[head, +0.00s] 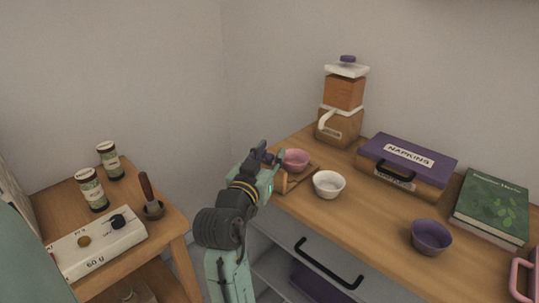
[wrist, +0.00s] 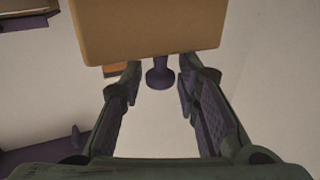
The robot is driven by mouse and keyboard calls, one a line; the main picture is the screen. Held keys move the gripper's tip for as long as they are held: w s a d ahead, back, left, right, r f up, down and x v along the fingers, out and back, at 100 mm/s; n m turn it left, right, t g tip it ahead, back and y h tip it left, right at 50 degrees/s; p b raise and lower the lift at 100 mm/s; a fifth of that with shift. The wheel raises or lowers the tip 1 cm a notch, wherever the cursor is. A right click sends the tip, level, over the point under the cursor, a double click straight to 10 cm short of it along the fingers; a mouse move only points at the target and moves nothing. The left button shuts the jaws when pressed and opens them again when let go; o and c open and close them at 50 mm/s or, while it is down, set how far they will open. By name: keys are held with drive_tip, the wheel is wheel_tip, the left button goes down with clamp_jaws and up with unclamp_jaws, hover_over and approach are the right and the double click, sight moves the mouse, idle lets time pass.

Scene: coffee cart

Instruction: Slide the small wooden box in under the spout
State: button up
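The small wooden box (head: 282,183) is at the left end of the counter, partly hidden by my gripper (head: 268,158). In the wrist view its plain tan side (wrist: 145,32) fills the top middle, with a dark purple knob (wrist: 160,77) sticking out. My gripper's fingers (wrist: 160,80) are open, one on each side of the knob, with a visible gap on both sides. The grinder (head: 341,95) stands behind against the wall, with a white spout (head: 328,118) at its front left. The box is in front of the grinder, apart from it.
A napkins box (head: 408,155), a purple bowl (head: 431,236) and a green book (head: 492,208) lie farther right. A side table (head: 172,222) is at left.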

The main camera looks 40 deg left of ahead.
clamp_jaws()
idle(0.5)
drive_tip(key=w, duration=0.8)
drive_tip(key=w+d, duration=0.1)
drive_tip(key=w, duration=0.3)
drive_tip(key=shift+w, duration=0.1)
drive_tip(key=shift+r, duration=0.15)
drive_tip(key=shift+c, duration=0.8)
unclamp_jaws()
drive_tip(key=shift+o, duration=1.3)
drive_tip(key=shift+w, duration=0.15)
drive_tip(key=shift+o, duration=0.8)
